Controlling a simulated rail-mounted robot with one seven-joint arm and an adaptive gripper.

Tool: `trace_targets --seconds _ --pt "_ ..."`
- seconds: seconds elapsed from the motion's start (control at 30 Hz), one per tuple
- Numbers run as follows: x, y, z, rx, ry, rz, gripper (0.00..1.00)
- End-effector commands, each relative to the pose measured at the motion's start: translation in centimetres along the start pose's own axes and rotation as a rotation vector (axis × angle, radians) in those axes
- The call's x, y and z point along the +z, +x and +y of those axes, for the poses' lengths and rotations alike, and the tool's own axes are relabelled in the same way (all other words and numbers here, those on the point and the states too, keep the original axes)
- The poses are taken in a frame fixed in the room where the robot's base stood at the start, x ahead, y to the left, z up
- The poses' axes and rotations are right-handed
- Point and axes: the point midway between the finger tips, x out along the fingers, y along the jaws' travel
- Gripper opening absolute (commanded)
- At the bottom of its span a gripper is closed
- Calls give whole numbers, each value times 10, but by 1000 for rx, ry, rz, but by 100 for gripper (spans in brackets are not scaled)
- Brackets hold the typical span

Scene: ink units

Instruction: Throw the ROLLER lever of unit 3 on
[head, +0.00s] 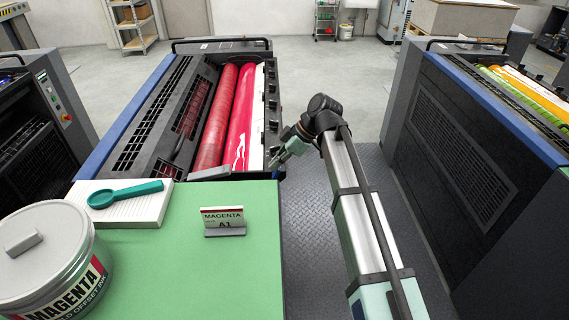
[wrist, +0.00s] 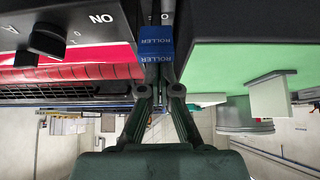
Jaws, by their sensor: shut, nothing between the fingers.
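The unit with red rollers (head: 222,115) stands left of my arm in the head view. A blue block marked ROLLER (wrist: 155,45) shows upside down at the top middle of the wrist view, at the unit's dark side. My gripper (wrist: 160,78) is shut and empty, its fingers close together at the block; I cannot tell whether they touch it. In the head view my gripper (head: 278,166) is low at the unit's near right corner, and the lever there is too small to read. An ON mark (wrist: 101,18) and a black knob (wrist: 48,42) show left in the wrist view.
A green-topped table (head: 180,255) adjoins the unit's near end, carrying a MAGENTA A1 sign (head: 223,220), an ink tin (head: 45,265) and a teal magnifier (head: 125,194) on a white pad. Another unit (head: 480,120) stands right, across the clear tread-plate floor (head: 400,215).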

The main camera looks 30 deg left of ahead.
Motion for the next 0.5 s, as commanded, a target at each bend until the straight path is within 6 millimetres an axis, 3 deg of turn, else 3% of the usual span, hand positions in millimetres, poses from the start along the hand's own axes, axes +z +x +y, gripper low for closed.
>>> trace_targets --seconds 0.5 --pt "7 1 -2 -7 -3 -9 0"
